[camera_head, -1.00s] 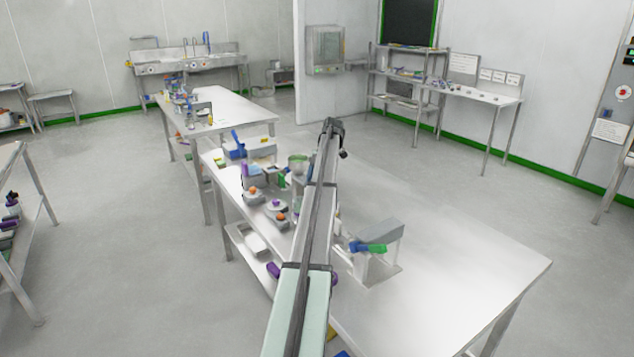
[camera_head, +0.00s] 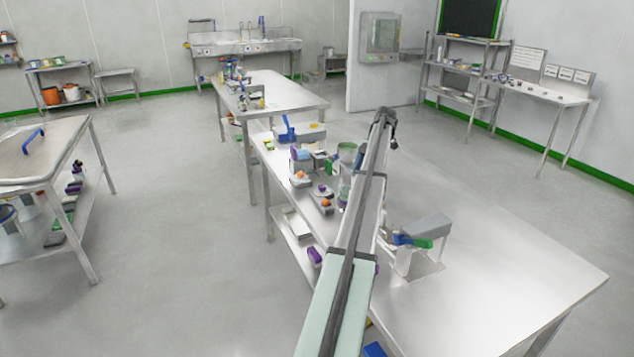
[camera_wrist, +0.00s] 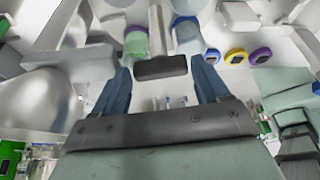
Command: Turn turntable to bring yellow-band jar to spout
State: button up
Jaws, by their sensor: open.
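In the wrist view my gripper (camera_wrist: 161,68) is open, its two blue fingers apart. A dark block (camera_wrist: 160,67) shows between the fingertips; I cannot tell what it is. Beyond the fingers are a greenish jar-like vessel (camera_wrist: 136,42) and a pale clear one (camera_wrist: 188,36). A yellow ring with a dark centre (camera_wrist: 237,57) shows to the right, beside a purple ring (camera_wrist: 260,56) and a blue one (camera_wrist: 212,56). I cannot tell whether any is the yellow-band jar. The turntable and spout cannot be made out.
The steel table (camera_head: 500,270) holds small equipment along its left side, including a greenish vessel (camera_head: 347,149). The table's right part is clear. A large rounded metal body (camera_wrist: 38,103) fills the wrist view's left.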

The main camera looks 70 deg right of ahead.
jog(key=m, duration=0.1)
jog(key=m+t+h, duration=0.1)
jog(key=m, duration=0.3)
jog(key=shift+s+a, duration=0.15)
jog(key=shift+a, duration=0.1)
jog(key=m+h, duration=0.1)
jog(key=m, duration=0.1)
jog(key=m+t+h, duration=0.1)
jog(key=m, duration=0.2)
jog(key=shift+a+m, duration=0.15)
jog(key=shift+m, duration=0.15)
jog(key=a+v, duration=0.1)
jog(key=v, duration=1.3)
jog(key=w+a+f, duration=0.6)
jog(key=w, duration=0.5)
jog(key=w+a+f+g, duration=0.1)
jog(key=w+a+f, duration=0.4)
jog(key=w, duration=0.6)
jog(key=w+a+f+m, duration=0.1)
jog(key=w+a+f, duration=0.5)
jog(key=w, duration=0.5)
jog(key=shift+a+f+y, duration=0.35)
jog(key=shift+f+y, duration=0.05)
jog(key=shift+f, duration=0.2)
jog(key=shift+w, duration=0.15)
jog(key=shift+c, duration=0.2)
